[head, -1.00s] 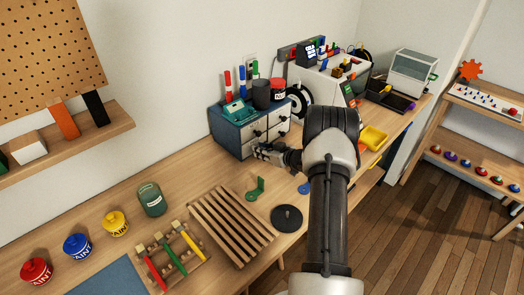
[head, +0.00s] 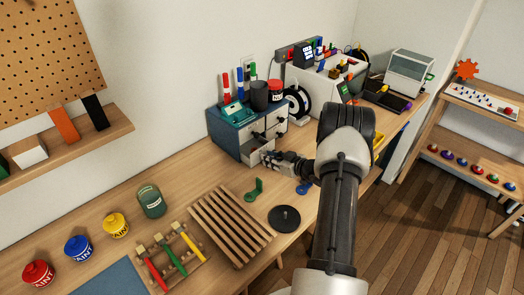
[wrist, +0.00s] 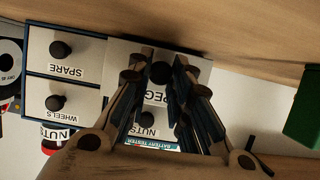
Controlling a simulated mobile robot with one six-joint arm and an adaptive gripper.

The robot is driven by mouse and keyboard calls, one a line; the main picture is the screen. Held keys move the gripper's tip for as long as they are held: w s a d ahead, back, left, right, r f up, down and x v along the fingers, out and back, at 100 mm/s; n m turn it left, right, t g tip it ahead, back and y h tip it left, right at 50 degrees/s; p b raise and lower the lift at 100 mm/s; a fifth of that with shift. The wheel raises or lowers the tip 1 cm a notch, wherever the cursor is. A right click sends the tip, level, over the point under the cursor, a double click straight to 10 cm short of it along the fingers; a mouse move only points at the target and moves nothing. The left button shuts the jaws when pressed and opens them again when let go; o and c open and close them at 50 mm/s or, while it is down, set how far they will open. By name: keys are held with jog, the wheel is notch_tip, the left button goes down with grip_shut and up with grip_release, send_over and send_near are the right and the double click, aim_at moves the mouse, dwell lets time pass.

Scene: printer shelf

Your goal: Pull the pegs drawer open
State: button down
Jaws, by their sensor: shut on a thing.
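The pegs drawer (wrist: 120,62) is a light-fronted drawer with a dark round knob (wrist: 158,72), its label partly covered by my fingers in the wrist view, which shows the cabinet upside down. It is the lower-left drawer of the blue cabinet (head: 226,142) and stands partly out in the head view (head: 255,157). My gripper (head: 270,157) is shut on the knob, with its fingers on both sides of it in the wrist view (wrist: 160,62).
The spare drawer (wrist: 64,48) and wheels drawer (wrist: 60,103) look shut. A green bracket (head: 253,190), a dark disc (head: 284,218) and a slatted wooden rack (head: 228,226) lie on the bench in front of the cabinet. A blue piece (head: 304,188) lies near my arm.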

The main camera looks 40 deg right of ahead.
jog(key=s, duration=0.2)
jog(key=shift+s+d+r, duration=0.1)
jog(key=shift+s+d, duration=0.05)
jog(key=shift+s, duration=0.2)
jog(key=c, duration=1.5)
grip_release()
jog(key=shift+o, duration=0.2)
jog(key=v, duration=1.2)
jog(key=shift+o, duration=0.2)
